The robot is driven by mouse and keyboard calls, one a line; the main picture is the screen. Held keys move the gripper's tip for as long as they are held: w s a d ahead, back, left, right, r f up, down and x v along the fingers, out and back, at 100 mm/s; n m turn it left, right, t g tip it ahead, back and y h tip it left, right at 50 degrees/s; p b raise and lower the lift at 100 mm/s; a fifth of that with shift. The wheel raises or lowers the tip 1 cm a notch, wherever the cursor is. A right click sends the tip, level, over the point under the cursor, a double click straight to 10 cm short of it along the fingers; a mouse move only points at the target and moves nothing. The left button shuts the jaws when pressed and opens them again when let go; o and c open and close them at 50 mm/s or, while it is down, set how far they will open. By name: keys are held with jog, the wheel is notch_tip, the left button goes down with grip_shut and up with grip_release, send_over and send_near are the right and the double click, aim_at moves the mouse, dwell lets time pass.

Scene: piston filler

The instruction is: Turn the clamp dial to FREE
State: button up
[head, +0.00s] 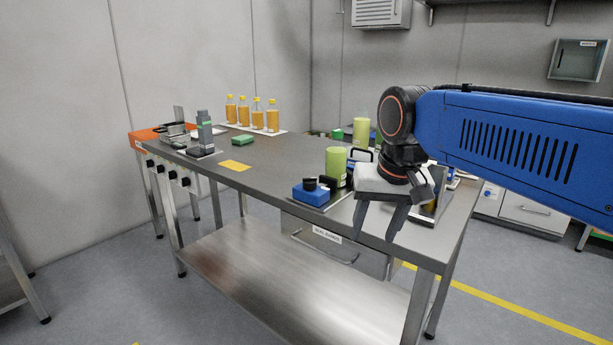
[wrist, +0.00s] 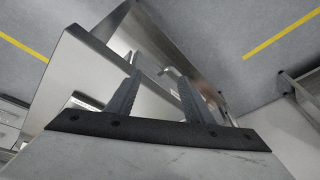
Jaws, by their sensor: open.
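A blue block (head: 311,195) with a black round knob (head: 310,184) on top sits on a dark plate near the front edge of the steel table. This knob looks like the clamp dial, but no FREE marking or pointer is legible. My gripper (head: 375,228) is open and empty, pointing down, in front of the table's front edge and to the right of the blue block. The wrist view shows both fingers (wrist: 160,78) apart with nothing between them; the table edge and floor lie beyond. The knob does not show there.
A green cylinder (head: 336,162) stands just behind the blue block, and another (head: 361,131) farther back. The steel table (head: 265,181) has clear room left of the block. Several orange bottles (head: 257,116) stand at the back. A grey-green device (head: 204,133) stands at the left.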

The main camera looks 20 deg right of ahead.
jog(key=w+a+r+m+g, duration=0.2)
jog(key=w+a+r+m, duration=0.15)
jog(key=w+r, duration=0.95)
notch_tip(320, 180, up, 7)
jog(key=m+g, duration=0.1)
jog(key=m, duration=0.3)
send_over(310, 180)
notch_tip(310, 180, down, 17)
jog(key=shift+f, duration=0.1)
jog(key=c, duration=1)
jog(key=shift+c, duration=0.2)
